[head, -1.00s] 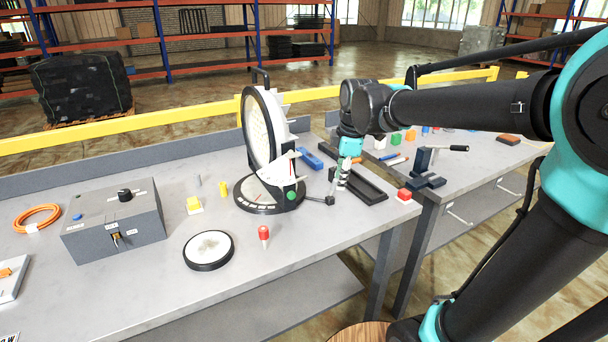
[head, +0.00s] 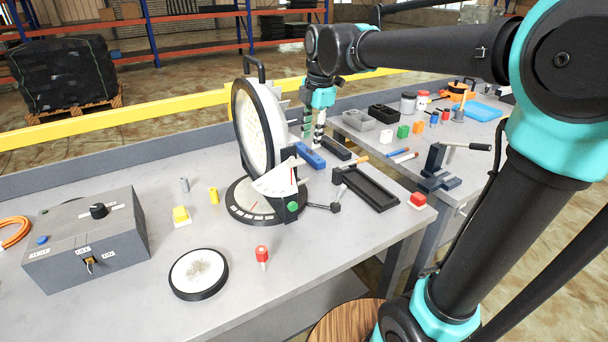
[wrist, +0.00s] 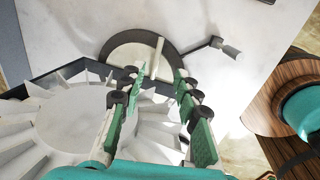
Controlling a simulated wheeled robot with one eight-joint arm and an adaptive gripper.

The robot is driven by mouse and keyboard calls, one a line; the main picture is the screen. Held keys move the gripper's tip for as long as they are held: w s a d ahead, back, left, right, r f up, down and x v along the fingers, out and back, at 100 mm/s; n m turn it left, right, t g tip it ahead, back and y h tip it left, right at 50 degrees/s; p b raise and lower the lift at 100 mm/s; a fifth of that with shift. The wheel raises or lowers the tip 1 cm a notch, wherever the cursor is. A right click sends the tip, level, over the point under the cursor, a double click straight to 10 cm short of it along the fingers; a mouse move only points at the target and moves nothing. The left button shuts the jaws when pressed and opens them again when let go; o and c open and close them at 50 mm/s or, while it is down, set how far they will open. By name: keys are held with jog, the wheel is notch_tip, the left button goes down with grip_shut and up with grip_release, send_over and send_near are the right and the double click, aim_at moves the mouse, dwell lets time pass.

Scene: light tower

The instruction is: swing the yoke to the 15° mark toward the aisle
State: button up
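The lamp (head: 258,125) is a big round white-faced disc in a black rim with a top handle. Its yoke (head: 291,180) stands on a round dark base (head: 240,212) with small light marks along the front rim; their numbers are unreadable. A white fan-shaped scale (head: 275,181) sits at the yoke's side. A thin lever with a dark knob (head: 335,207) sticks out right; the knob also shows in the wrist view (wrist: 230,51). My gripper (head: 310,143) is behind and right of the lamp, pointing down. In the wrist view my gripper (wrist: 158,84) is open above white fins (wrist: 75,125); contact cannot be told.
A black tray (head: 372,188) and a blue block (head: 308,155) lie right of the base. A vise (head: 440,165) stands further right.

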aim_at(305, 180)
jog(key=w+f, duration=0.1)
jog(key=f, duration=0.4)
jog(key=a+f, duration=0.1)
jog(key=f, duration=0.5)
jog(key=w+a+f, duration=0.1)
jog(key=f, duration=0.4)
jog(key=shift+w+f, duration=0.25)
jog(key=shift+w, duration=0.05)
grip_shut()
